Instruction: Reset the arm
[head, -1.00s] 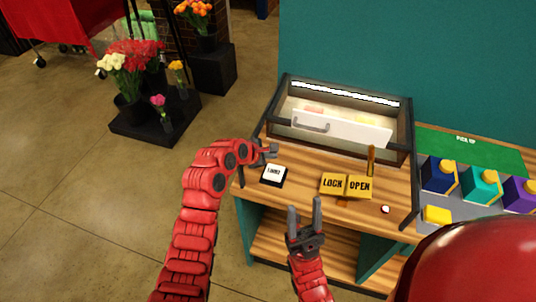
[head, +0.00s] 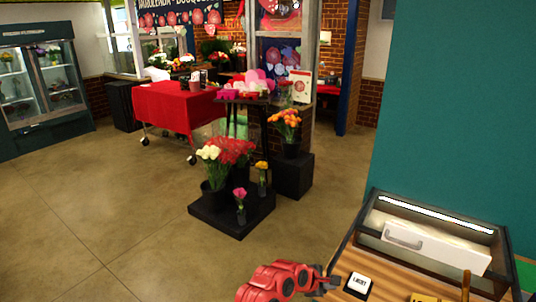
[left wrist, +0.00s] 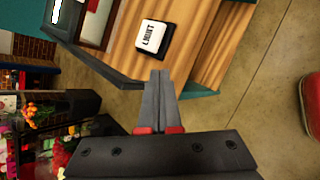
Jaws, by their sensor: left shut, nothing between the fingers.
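My left gripper (head: 328,283) is at the lower edge of the head view, over the counter's left edge, just left of a white "LIGHT" button (head: 357,285). In the left wrist view my left gripper's fingers (left wrist: 161,76) are together with nothing between them. They point toward the counter edge, and the LIGHT button (left wrist: 152,38) lies beyond their tips, apart from them. My right gripper is in neither view now.
The yellow lock plate (head: 424,298) is cut off below. Flower buckets stand on a black platform (head: 210,215). A red-covered cart (head: 178,108) stands behind. Open floor lies left.

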